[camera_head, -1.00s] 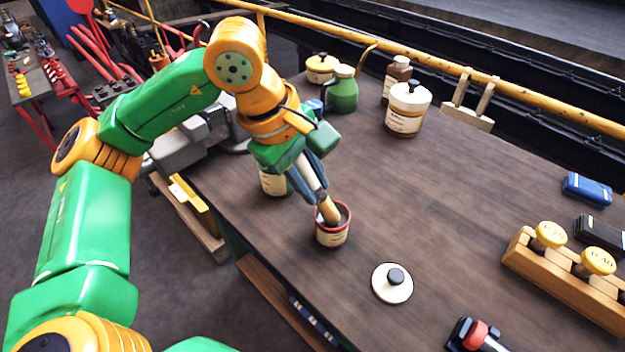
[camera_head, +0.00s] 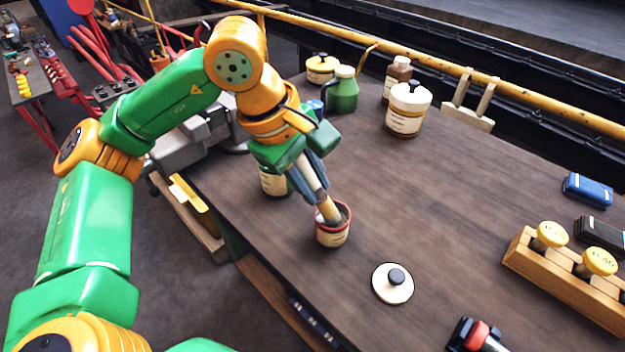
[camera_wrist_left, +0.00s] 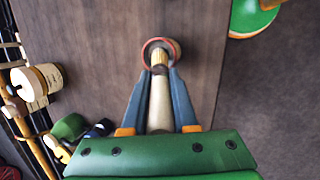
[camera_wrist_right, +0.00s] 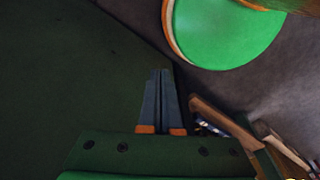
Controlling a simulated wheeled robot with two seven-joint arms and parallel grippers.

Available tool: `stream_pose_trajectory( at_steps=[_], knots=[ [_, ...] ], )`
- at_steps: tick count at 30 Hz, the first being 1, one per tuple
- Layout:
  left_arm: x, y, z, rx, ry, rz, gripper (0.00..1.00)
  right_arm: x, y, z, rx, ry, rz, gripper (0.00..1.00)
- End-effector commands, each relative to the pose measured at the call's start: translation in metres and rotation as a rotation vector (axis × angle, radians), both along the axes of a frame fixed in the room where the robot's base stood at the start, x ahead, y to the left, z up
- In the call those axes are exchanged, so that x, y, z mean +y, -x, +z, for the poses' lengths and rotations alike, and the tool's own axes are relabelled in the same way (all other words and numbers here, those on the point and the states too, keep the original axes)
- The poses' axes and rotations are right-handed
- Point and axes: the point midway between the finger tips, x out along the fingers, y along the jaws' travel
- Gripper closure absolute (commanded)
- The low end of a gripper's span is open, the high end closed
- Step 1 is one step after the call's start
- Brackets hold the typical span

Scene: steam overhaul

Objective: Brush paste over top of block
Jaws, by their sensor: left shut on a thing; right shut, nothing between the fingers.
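My left gripper (camera_head: 308,183) is shut on a brush (camera_head: 326,205) with a pale handle. The brush's lower end is inside a small red-rimmed paste pot (camera_head: 333,236), so its bristles are hidden. In the left wrist view the brush (camera_wrist_left: 160,100) runs between the fingers into the pot (camera_wrist_left: 146,50). A round white lid with a black knob (camera_head: 393,284) lies on the table beside the pot. My right gripper (camera_wrist_right: 160,80) shows only in the right wrist view, shut and empty. I cannot make out the block with certainty.
The wooden table (camera_head: 430,200) is clear in its middle. At its back stand a green oil can (camera_head: 342,92), a brown bottle (camera_head: 397,75) and a white-lidded jar (camera_head: 406,110). A wooden rack with yellow-topped pieces (camera_head: 570,270) is at right. A vise-like grey machine (camera_head: 185,150) is at left.

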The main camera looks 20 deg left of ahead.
Motion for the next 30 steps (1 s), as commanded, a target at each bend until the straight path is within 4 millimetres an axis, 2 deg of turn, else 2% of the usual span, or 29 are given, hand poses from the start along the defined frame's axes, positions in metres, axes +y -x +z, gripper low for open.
stream_pose_trajectory(
  at_steps=[18,30],
  knots=[
    [0.000,0.000,0.068,0.000,0.001,0.000,1.00,0.000,0.000,0.057,0.000,0.001,0.000,1.00],
    [0.000,0.000,0.069,0.000,0.000,0.000,1.00,-0.001,0.000,0.057,0.000,0.001,0.001,1.00]
  ],
)
